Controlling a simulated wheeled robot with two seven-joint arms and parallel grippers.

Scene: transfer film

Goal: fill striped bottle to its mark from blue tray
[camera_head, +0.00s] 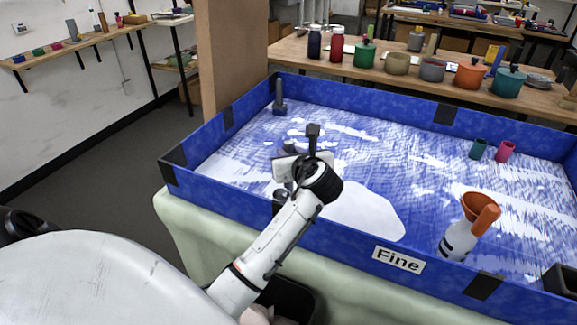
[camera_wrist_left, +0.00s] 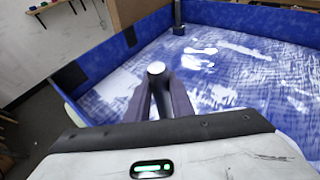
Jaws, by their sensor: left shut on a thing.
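The blue tray (camera_head: 330,222) has a "Fine" label on its front wall and holds white material spread in patches over its floor. The striped bottle (camera_head: 458,240), white with dark bands, stands inside near the front right. An orange bowl-shaped piece (camera_head: 478,205) with a thick orange handle shows at its top; whether it is a funnel or scoop I cannot tell. My left gripper (camera_head: 289,152) is over the tray's left part, far from the bottle. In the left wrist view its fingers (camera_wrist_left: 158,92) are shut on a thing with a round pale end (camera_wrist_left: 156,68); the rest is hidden.
A dark upright piece (camera_head: 279,98) stands in the tray's far left corner. Small teal (camera_head: 478,148) and magenta (camera_head: 505,151) cups sit at the far right. A wooden table (camera_head: 350,79) with jars and pots is behind. The tray walls are raised; its middle is free of objects.

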